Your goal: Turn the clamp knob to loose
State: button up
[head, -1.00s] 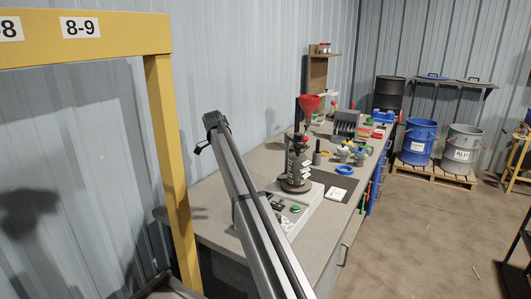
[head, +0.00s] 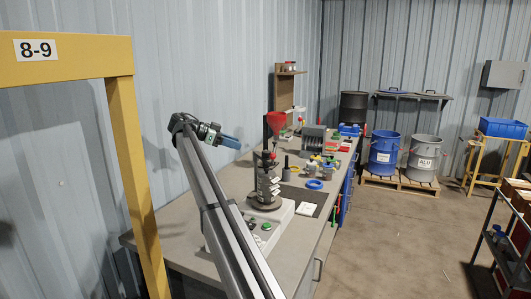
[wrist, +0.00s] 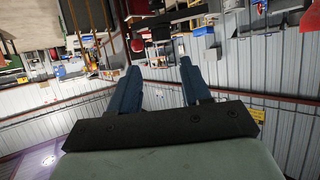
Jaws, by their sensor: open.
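A dark upright machine (head: 266,180) with a red funnel (head: 277,124) stands on a light base (head: 252,226) at the near part of the bench. The base carries a green button (head: 266,226). A small red part shows below the funnel; I cannot tell whether it is the clamp knob or how it is set. My gripper (head: 230,141) is raised above the bench, left of the funnel and apart from the machine. In the wrist view its two blue fingers (wrist: 160,68) are spread with nothing between them.
The grey bench (head: 186,227) also holds a blue ring (head: 315,184), a white card (head: 305,209) and several small items farther back. A yellow frame (head: 137,180) stands at the left. A blue drum (head: 384,154) and a grey drum (head: 423,158) stand beyond on a pallet.

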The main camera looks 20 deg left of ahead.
aim_at(265, 151)
jog(key=x, duration=1.3)
jog(key=shift+w+d+r, duration=0.2)
jog(key=shift+w+d, duration=0.1)
jog(key=shift+w, duration=0.2)
jog(key=c, duration=0.7)
